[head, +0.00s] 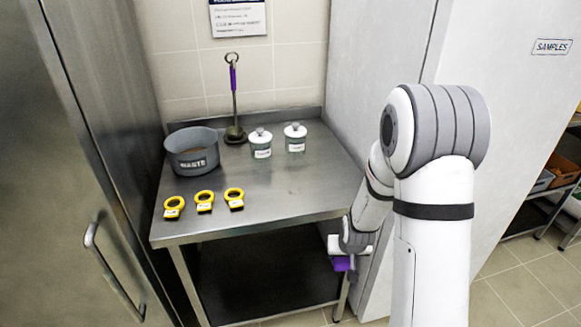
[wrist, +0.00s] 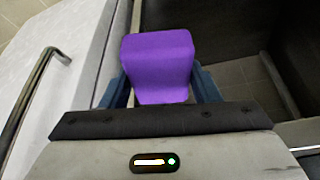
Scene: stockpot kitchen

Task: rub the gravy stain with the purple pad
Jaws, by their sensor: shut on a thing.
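The purple pad (wrist: 160,65) is a block between the two blue fingers of my gripper (wrist: 161,85) in the wrist view. My gripper (head: 345,250) is shut on it. In the head view the pad (head: 343,264) shows small below the gripper, by the table's front right corner and lower than the tabletop. A faint brownish mark (head: 293,191) lies on the right part of the steel tabletop (head: 262,208); it is too small to tell surely as the gravy stain. The pad is apart from it.
A grey WASTE tub (head: 191,160), a purple-handled tool (head: 234,105) and two lidded jars (head: 260,150) (head: 295,143) stand at the back. Several yellow rings (head: 204,201) lie front left. A steel cabinet (head: 75,160) and a pale wall panel (head: 375,70) flank the table.

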